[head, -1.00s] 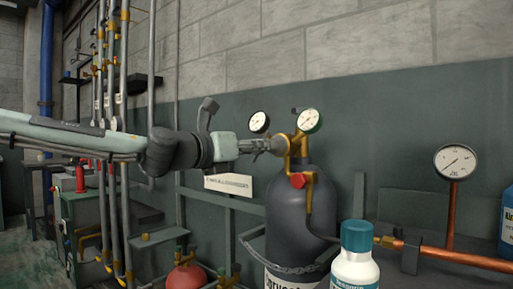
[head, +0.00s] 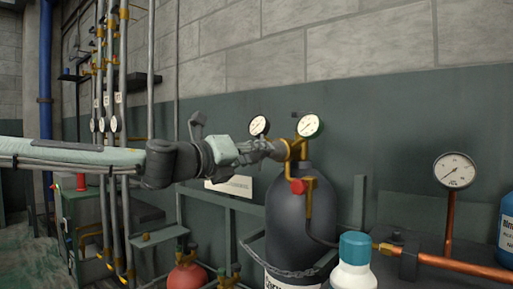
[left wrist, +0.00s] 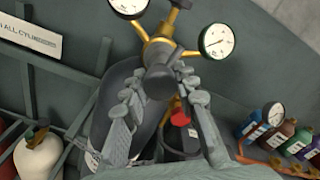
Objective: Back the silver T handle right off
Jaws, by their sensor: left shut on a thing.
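A brass regulator (head: 298,148) with two round white gauges (head: 309,125) sits on top of a dark grey cylinder (head: 298,209). Its silver T handle (left wrist: 160,78) shows in the left wrist view as a grey knob in front of the brass body. My left gripper (head: 277,150) reaches it from the left and is shut on the handle. In the left wrist view its two ribbed fingers (left wrist: 163,89) lie on either side of the handle. The gripper hides most of the handle in the head view. My right gripper is not in view.
A red knob (head: 299,187) is below the regulator. A chain (head: 290,272) crosses the cylinder. A teal-capped bottle (head: 355,248) and a copper pipe (head: 465,266) with a gauge (head: 454,170) stand to the right. Vertical pipes (head: 122,120) are at the left.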

